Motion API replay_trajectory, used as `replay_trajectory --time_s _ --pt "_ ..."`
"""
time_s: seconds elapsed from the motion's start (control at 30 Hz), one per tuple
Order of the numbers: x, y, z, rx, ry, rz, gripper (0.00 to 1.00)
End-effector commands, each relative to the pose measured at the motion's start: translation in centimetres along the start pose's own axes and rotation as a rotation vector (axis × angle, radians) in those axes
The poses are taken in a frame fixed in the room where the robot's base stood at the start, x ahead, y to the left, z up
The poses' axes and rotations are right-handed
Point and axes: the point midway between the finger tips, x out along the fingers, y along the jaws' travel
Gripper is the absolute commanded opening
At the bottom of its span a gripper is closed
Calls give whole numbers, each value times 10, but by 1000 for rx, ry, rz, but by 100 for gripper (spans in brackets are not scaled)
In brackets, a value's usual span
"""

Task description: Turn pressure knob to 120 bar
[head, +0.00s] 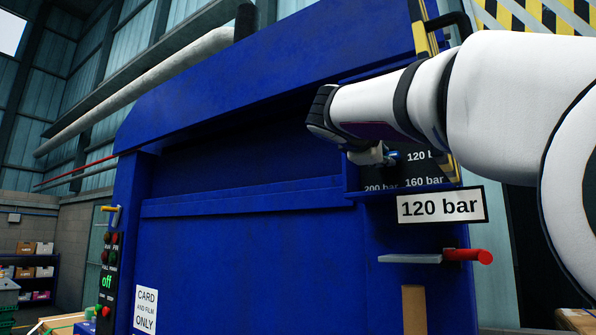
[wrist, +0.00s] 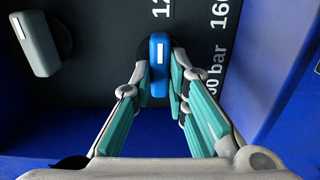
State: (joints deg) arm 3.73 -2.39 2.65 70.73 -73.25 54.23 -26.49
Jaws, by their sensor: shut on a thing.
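The blue pressure knob (wrist: 159,82) sits on a dark panel, between the two fingers of my gripper (wrist: 160,72), which are shut on its sides. The white mark on the knob points up in the wrist view, towards a label beginning "12" that is cut off by the picture edge. In the head view a bit of blue knob (head: 393,155) shows just left of the "120 b" label, and my gripper (head: 368,154) covers the area beside it. The "160 bar" and "200 bar" labels show lower on the panel (head: 405,173).
A white "120 bar" sign (head: 440,205) hangs below the panel on the blue machine (head: 270,260). Under it is a red-ended lever (head: 468,256). A grey knob or handle (wrist: 42,42) stands left of the blue knob in the wrist view. Blue walls border the panel.

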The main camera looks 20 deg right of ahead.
Motion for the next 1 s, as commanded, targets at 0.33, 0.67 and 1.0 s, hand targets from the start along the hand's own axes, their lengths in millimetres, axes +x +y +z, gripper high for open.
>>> replay_trajectory --time_s 0.33,0.67,1.0 --pt "0 -1 -1 -29 2 0 0" --pt "0 -1 -1 -27 2 0 35" --pt "-4 0 -1 -25 1 0 35"
